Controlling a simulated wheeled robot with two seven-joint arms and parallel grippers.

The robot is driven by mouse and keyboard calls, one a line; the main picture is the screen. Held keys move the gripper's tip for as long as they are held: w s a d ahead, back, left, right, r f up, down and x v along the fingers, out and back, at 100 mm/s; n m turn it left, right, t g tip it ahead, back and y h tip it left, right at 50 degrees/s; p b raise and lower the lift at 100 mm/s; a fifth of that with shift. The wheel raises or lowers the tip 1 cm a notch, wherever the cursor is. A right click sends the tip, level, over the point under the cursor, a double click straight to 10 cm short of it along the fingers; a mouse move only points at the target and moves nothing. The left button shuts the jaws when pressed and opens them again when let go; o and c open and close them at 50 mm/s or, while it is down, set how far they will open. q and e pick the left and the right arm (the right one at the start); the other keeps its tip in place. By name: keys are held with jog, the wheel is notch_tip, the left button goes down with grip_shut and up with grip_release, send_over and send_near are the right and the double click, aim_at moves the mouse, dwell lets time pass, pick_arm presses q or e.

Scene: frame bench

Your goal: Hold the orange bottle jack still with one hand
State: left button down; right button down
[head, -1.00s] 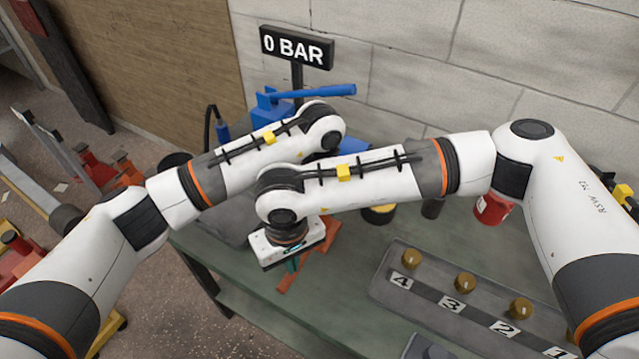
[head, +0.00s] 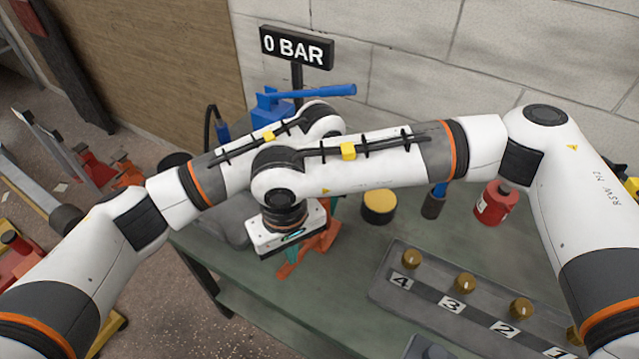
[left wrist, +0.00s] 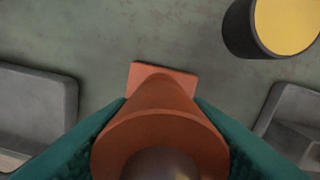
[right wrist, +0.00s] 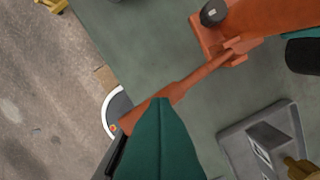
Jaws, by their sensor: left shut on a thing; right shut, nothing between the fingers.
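The orange bottle jack (head: 322,245) stands on the green bench, partly hidden behind my right wrist. In the left wrist view its round body (left wrist: 160,128) lies between the two teal fingers of my left gripper (left wrist: 160,108), which is shut on it. In the head view the left gripper is mostly hidden behind my right arm. The right wrist view shows the jack (right wrist: 255,15) at the upper right, with its orange handle (right wrist: 190,85) running down to the left. My right gripper (right wrist: 162,102) is shut and empty, its teal finger overlapping the handle's outer part; touching cannot be told.
A sign (head: 296,48) reads 0 BAR above a blue pump (head: 272,105). A yellow-topped dark cylinder (head: 378,207) and a red container (head: 495,204) stand right of the jack. A grey tray (head: 385,294) with numbered brass knobs lies at the front right.

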jog(key=shift+f, duration=0.1)
notch_tip(320, 180, down, 4)
jog(key=shift+f, duration=0.1)
jog(key=shift+r, duration=2.2)
jog(key=shift+s+a, duration=0.1)
